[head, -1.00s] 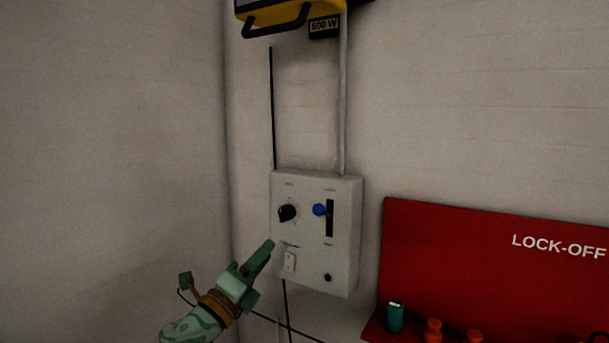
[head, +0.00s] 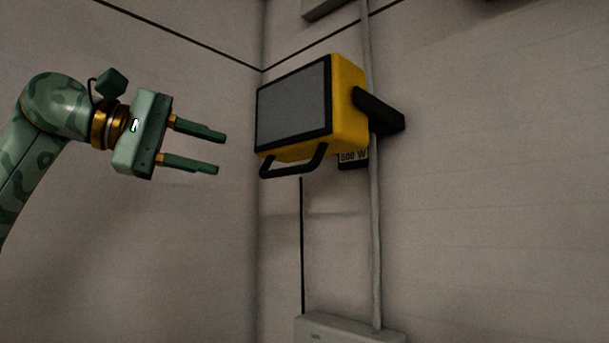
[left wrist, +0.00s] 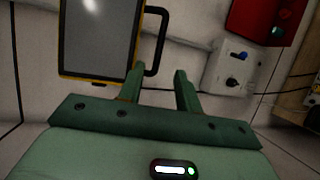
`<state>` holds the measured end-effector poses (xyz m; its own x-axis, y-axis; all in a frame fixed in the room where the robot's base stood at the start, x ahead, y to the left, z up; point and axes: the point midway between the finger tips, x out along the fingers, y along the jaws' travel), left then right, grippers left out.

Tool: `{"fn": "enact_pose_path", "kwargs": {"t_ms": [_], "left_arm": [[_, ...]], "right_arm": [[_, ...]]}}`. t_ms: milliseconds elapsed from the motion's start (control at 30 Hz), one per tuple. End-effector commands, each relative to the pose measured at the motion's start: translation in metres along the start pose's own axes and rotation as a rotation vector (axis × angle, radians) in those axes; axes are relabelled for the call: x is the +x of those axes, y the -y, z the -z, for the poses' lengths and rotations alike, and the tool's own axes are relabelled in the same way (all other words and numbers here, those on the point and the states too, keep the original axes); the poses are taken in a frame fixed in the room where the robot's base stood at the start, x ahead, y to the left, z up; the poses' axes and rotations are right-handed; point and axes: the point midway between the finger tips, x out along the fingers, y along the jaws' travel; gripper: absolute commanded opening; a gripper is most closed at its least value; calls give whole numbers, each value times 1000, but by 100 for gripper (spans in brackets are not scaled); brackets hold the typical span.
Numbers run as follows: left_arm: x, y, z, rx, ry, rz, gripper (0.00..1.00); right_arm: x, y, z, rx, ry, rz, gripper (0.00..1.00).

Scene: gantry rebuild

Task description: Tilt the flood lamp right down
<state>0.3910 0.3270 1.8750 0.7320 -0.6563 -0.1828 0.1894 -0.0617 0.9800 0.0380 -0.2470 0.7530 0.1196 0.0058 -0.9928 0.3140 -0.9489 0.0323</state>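The flood lamp (head: 349,105) is a yellow box with a dark grey front panel, fixed to the wall by a black bracket (head: 384,112). Its face points to the left and only slightly down in the head view. A black bar handle (head: 292,166) hangs below its front edge. My left gripper (head: 222,154) is open and empty, to the left of the lamp and apart from the handle. In the left wrist view the lamp (left wrist: 100,40) and its handle (left wrist: 160,40) lie beyond the open fingers (left wrist: 158,88). My right gripper is not in view.
A "500 W" label (head: 353,158) sits on the wall below the lamp. A vertical conduit (head: 376,240) runs down to a pale control box (head: 350,330). The left wrist view shows this box (left wrist: 232,68) and a red board (left wrist: 268,20). The wall corner is left of the lamp.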

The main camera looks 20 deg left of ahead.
Motion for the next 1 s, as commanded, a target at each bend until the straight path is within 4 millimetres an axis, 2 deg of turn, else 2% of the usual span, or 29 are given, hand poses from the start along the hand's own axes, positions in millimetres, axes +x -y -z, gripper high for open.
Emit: {"fn": "enact_pose_path", "kwargs": {"t_ms": [300,500,700,1000], "left_arm": [[79,0,-2,0,5,4,34],[122,-1,-2,-1,6,2,34],[145,0,-2,-1,5,0,34],[149,0,-2,-2,4,-1,34]], "right_arm": [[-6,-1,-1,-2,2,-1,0],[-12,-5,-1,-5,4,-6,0],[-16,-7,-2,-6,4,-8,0],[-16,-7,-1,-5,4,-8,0]]}}
